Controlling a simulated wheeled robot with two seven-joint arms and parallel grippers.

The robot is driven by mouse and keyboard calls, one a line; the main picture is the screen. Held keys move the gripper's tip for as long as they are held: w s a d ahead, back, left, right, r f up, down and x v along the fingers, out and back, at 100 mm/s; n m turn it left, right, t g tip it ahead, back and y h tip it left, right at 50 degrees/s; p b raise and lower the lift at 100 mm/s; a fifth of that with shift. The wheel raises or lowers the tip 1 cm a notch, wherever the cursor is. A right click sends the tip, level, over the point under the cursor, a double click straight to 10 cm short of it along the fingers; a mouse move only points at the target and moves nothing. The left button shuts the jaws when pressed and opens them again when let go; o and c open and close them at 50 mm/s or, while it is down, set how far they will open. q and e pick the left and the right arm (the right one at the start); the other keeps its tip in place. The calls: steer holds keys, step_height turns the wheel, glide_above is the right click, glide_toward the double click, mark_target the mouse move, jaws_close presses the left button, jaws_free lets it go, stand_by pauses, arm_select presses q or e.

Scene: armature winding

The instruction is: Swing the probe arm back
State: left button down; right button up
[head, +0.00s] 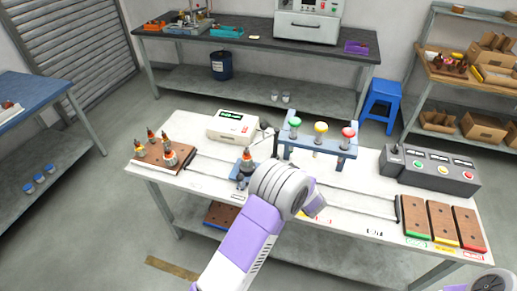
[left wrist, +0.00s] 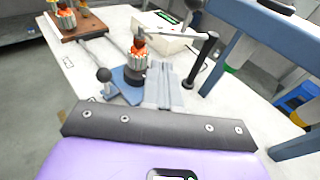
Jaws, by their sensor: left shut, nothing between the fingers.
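The probe arm (left wrist: 178,35) is a dark bar on a black post. In the left wrist view it reaches left from the post top toward a copper-wound armature (left wrist: 138,48), and a grey knob shows above it. The armature stands upright on a blue fixture (left wrist: 128,82) with a ball-tipped lever (left wrist: 103,75). The armature also shows in the head view (head: 246,163). My left gripper (left wrist: 166,72) is shut and empty, in front of the fixture and left of the post's foot. In the head view my left wrist hides the fingers.
A blue frame (head: 318,146) with green, yellow and red lamps stands right of the fixture. A white meter (head: 232,126) is behind. A brown board (head: 163,155) with several armatures is left. A button box (head: 430,170) and coloured trays (head: 442,222) are right.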

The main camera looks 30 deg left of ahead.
arm_select(q)
steer(key=shift+a, duration=0.1)
steer(key=x, duration=1.3)
steer(key=shift+w+a+f, duration=0.2)
steer(key=shift+a, duration=0.15)
steer(key=shift+a, duration=0.1)
steer(key=a+b, duration=0.2)
steer(key=a, duration=0.1)
steer(key=shift+w+a+f+b, duration=0.1)
steer(key=shift+w+b, duration=0.2)
steer(key=shift+b, duration=0.05)
steer(key=shift+r+b+x, duration=0.15)
steer(key=shift+b+x, duration=0.35)
steer(key=shift+x, duration=0.4)
steer(key=shift+r+b+x, duration=0.2)
steer(key=shift+b+x, duration=0.3)
steer(key=shift+x, duration=0.4)
steer(key=shift+a+r, duration=0.1)
steer(key=shift+a, duration=0.05)
steer(key=shift+s, duration=0.1)
steer(key=v, duration=0.7)
steer(key=shift+d, duration=0.25)
